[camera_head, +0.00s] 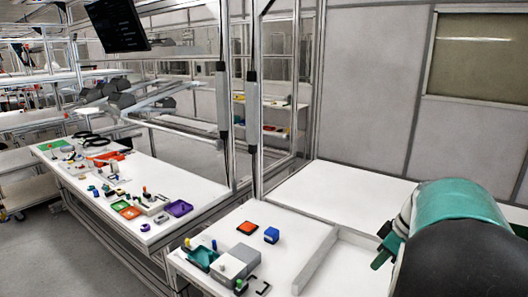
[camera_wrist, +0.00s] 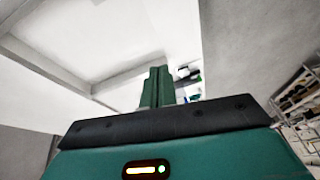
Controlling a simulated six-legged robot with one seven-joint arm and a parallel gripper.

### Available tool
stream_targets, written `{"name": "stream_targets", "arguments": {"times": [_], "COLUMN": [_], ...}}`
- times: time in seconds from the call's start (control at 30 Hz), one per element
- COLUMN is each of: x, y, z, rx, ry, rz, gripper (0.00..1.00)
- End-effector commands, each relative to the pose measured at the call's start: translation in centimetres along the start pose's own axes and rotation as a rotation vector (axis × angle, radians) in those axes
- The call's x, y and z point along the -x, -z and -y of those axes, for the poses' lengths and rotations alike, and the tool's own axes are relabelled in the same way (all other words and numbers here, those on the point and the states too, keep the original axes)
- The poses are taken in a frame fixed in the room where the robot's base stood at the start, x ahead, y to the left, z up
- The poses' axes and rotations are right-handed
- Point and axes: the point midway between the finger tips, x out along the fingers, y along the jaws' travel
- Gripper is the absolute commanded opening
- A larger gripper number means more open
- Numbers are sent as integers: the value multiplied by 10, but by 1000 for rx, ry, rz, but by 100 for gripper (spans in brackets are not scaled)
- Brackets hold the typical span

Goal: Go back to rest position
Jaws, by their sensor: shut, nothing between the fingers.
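My gripper (camera_wrist: 157,88) shows in the wrist view with its two green fingers together and nothing between them. In the head view, my teal and black arm fills the lower right, and part of my gripper (camera_head: 385,250) shows at its left side, above the white table (camera_head: 345,195). The gripper is apart from the objects on the table. No helmet shell can be made out in either view.
A long table (camera_head: 150,175) with several small parts stands at left. Metal posts (camera_head: 253,100) rise between the tables.

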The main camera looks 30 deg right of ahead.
Motion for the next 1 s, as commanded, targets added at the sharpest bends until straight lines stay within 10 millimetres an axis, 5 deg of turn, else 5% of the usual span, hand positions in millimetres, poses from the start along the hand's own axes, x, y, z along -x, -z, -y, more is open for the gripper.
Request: {"name": "stream_targets", "arguments": {"times": [0.1, 0.3, 0.6, 0.83, 1.0], "x": [-4, -12, -24, -32, -34], "y": [48, 92, 102, 89, 86], "z": [58, 154, 284, 339, 346], "rx": [-26, -95, -189, -252, -271], "ry": [-33, -110, -210, -225, -224], "rz": [39, 59, -36, -138, -156], "gripper": [0, 0, 0, 0, 31]}}
